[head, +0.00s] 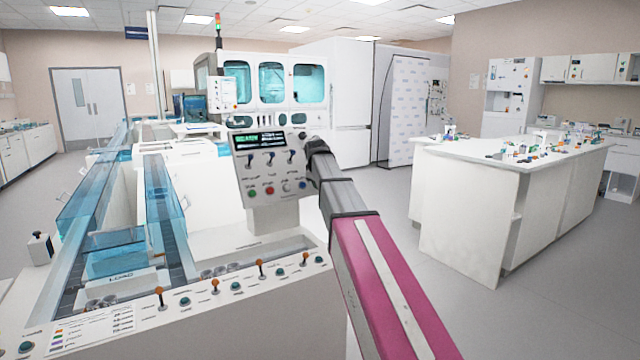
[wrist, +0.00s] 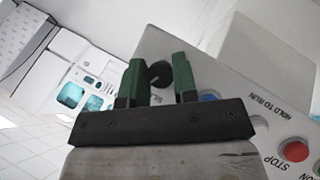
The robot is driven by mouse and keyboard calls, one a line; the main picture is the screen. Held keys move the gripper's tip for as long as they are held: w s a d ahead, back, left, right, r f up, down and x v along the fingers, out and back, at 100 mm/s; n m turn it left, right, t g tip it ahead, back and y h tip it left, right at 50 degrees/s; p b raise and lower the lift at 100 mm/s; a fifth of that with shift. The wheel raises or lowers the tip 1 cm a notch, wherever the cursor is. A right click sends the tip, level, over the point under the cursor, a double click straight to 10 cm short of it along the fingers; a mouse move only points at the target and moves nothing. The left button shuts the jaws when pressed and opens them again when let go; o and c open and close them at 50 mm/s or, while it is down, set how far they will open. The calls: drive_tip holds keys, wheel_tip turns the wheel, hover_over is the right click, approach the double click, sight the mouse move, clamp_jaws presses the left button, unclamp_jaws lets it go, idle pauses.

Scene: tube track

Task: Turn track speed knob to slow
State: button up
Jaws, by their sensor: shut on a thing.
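The track speed knob (wrist: 157,76) is a small black round knob on the pale control panel (wrist: 215,75) in the wrist view. The green fingers of my gripper (wrist: 160,68) stand on both sides of it and are shut on it.
A blue button (wrist: 208,98) sits close beside the right finger, with a red stop button (wrist: 295,151) farther along. Small toggles and the lit display (head: 260,141) are on the panel. A white island bench (head: 470,205) stands to the right, with open floor before it.

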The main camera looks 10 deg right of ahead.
drive_tip(key=n+t+h, duration=0.1)
drive_tip(key=n+t, duration=0.1)
drive_tip(key=n, duration=0.2)
drive_tip(key=shift+s+t+h, duration=0.1)
drive_tip(key=shift+t+h, duration=0.2)
drive_tip(key=shift+h, duration=0.1)
idle(0.5)
drive_tip(key=o, duration=0.9)
drive_tip(key=v, duration=1)
drive_tip(key=shift+s+a+r, duration=0.15)
drive_tip(key=shift+s, duration=0.2)
